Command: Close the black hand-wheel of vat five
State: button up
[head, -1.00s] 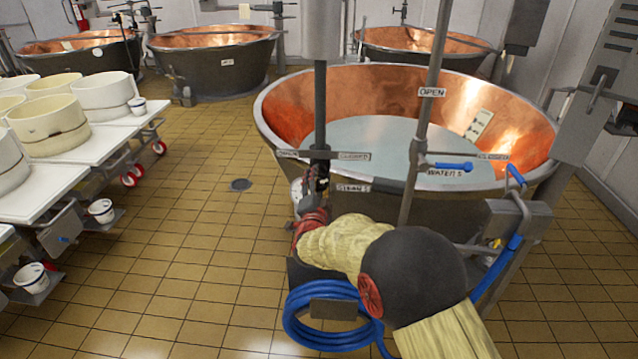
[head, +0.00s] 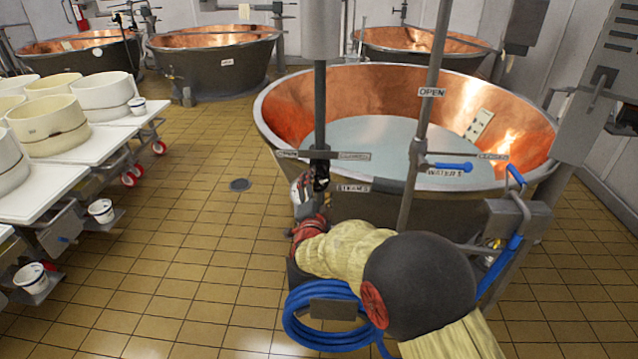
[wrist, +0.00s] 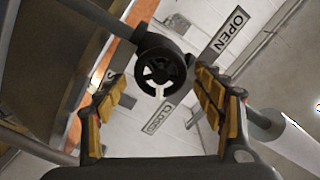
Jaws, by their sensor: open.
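The black hand-wheel (wrist: 160,72) shows in the wrist view, centred a little beyond and between my open fingertips. It sits on a pipe fitting, with an OPEN sign (wrist: 229,31) and a CLOSED sign (wrist: 158,118) by it. My gripper (wrist: 158,100) is open, with yellow pads facing each other, and I see no contact with the wheel. In the head view my gripper (head: 318,184) is at the steam pipe in front of the big copper vat (head: 400,88). There the wheel is largely hidden by my gripper, and a STEAM label (head: 354,188) is close by.
A blue-handled water valve (head: 453,166) and an upright pipe (head: 424,110) stand right of my gripper. A coiled blue hose (head: 295,322) hangs below my arm. Tables with white moulds (head: 48,122) are at left.

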jog(key=s, duration=0.9)
jog(key=shift+s+a, duration=0.15)
jog(key=shift+s, duration=0.15)
